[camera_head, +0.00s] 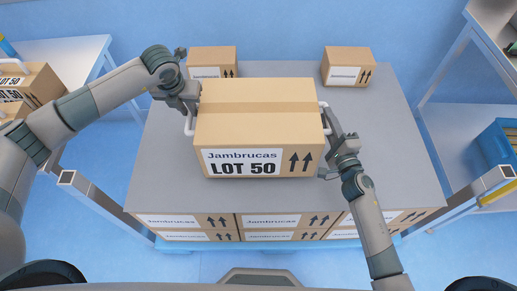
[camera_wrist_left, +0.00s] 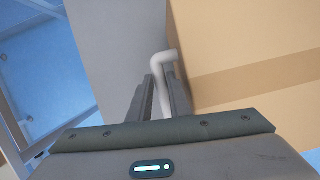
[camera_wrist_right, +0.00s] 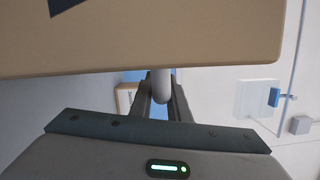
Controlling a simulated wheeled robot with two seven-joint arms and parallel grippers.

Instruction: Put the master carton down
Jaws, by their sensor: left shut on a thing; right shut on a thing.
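The master carton (camera_head: 258,122) is a large brown box labelled "Jambrucas LOT 50", upright in the middle of the head view over the grey top sheet (camera_head: 165,165) of a stack. Whether it touches the sheet I cannot tell. My left gripper (camera_head: 188,104) is shut on the white handle at the carton's left side; the handle (camera_wrist_left: 161,75) shows between the fingers in the left wrist view. My right gripper (camera_head: 331,132) is shut on the handle at the right side; that handle (camera_wrist_right: 161,85) shows between the fingers in the right wrist view.
Two smaller cartons stand at the back of the sheet, one at left (camera_head: 212,60) and one at right (camera_head: 346,66). Labelled cartons (camera_head: 270,222) form the layer beneath. A side table (camera_head: 65,55) at left holds more cartons (camera_head: 35,85). A blue crate (camera_head: 497,145) sits at right.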

